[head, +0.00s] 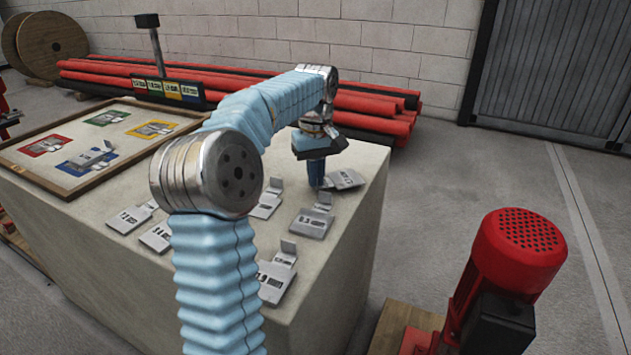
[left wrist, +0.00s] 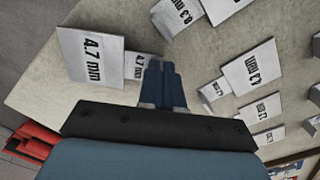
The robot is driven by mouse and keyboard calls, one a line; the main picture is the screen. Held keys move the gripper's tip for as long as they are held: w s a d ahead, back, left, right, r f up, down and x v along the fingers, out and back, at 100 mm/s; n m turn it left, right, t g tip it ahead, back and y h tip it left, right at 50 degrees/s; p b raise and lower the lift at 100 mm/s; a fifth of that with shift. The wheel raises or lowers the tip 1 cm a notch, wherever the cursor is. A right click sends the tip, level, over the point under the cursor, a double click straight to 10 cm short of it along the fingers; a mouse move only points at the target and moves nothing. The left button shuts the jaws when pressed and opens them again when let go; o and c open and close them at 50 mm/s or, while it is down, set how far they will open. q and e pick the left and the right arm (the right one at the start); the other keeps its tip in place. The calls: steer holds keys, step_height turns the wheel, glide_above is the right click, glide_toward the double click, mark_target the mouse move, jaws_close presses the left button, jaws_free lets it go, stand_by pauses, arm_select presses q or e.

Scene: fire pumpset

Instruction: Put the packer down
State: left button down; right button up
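My left gripper (head: 317,176) points down at the far right part of the pale block, low over its top. In the left wrist view its dark blue fingers (left wrist: 163,83) are close together. A grey packer marked 4.7 mm (left wrist: 88,58) lies just left of the fingers, its small tab against or right beside them. I cannot tell whether the tab is between the fingers. In the head view this packer (head: 347,179) is just right of the fingertips, on or very near the block top. My right gripper is not in view.
Several other packers, one marked 8.3 mm (left wrist: 184,14), stand on the pale block (head: 350,245). A wood-framed board (head: 48,186) with coloured squares lies at left; a packer (head: 92,157) is on its blue square. A red motor (head: 515,250) stands at right; red pipes (head: 230,85) lie behind.

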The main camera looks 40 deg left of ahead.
arm_select(q)
steer(key=shift+f, duration=0.7)
steer(key=c, duration=1.3)
jaws_free()
steer(key=shift+f, duration=0.1)
step_height(320, 180, up, 12)
steer(key=p, duration=0.3)
